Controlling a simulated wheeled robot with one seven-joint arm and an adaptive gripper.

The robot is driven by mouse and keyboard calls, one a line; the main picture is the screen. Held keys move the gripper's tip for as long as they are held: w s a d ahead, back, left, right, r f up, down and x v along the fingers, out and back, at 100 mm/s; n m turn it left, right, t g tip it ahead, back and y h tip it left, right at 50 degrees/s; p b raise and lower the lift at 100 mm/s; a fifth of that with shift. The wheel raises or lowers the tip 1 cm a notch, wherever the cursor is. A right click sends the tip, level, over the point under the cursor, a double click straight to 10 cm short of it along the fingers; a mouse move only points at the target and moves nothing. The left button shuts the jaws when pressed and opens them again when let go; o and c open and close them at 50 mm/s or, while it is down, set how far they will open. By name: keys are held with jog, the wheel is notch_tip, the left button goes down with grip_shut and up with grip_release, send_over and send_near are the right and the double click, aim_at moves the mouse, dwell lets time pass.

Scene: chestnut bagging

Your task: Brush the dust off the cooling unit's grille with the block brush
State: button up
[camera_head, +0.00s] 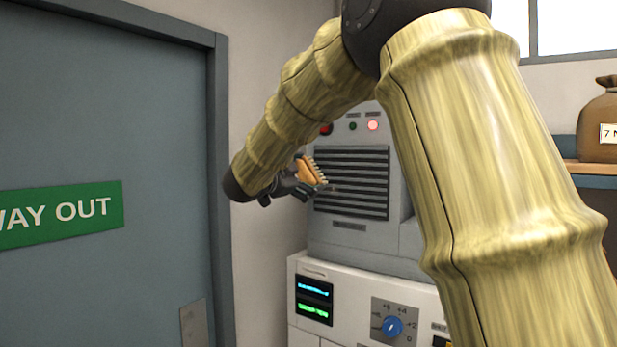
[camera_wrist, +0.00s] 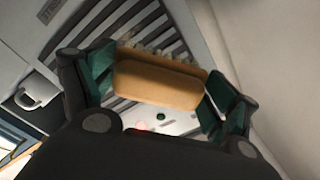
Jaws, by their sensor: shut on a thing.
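The cooling unit (camera_head: 325,237) is a grey box with a dark slatted grille (camera_head: 362,185) on its front. The grille also shows in the wrist view (camera_wrist: 128,105), behind the brush. My gripper (camera_head: 300,185) is shut on the block brush (camera_head: 308,170), which has an orange-brown wooden back and pale bristles. In the wrist view the brush (camera_wrist: 160,82) lies between the two green-padded fingers, its bristles pointing toward the slats. In the head view the brush is at the grille's left edge. I cannot tell whether the bristles touch the slats. No dust is clear to see.
Below the unit stands a white cabinet (camera_head: 345,290) with a blue dial (camera_head: 392,327) and small displays (camera_head: 314,301). A grey door (camera_head: 100,130) with a green sign is at left. A brown sack (camera_head: 600,115) stands on a shelf at right. My arm covers the unit's right part.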

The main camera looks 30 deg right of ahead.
aim_at(301, 180)
dwell(0.3)
jog(key=shift+v, duration=1.5)
jog(key=shift+f, duration=0.1)
jog(key=shift+d+f+m+b, duration=0.15)
jog(key=shift+f+m+b, duration=0.4)
jog(key=shift+b, duration=0.55)
jog(key=f+m+b, duration=0.1)
jog(key=m+b, duration=0.1)
jog(key=b, duration=0.1)
jog(key=f+m+b, duration=0.2)
jog(key=m+b, duration=0.1)
jog(key=f+m+b, duration=0.1)
jog(key=m+b, duration=0.2)
jog(key=b, duration=0.1)
jog(key=shift+w+d+f, duration=0.15)
jog(key=shift+w+d, duration=0.05)
jog(key=shift+w, duration=0.05)
jog(key=shift+d, duration=0.1)
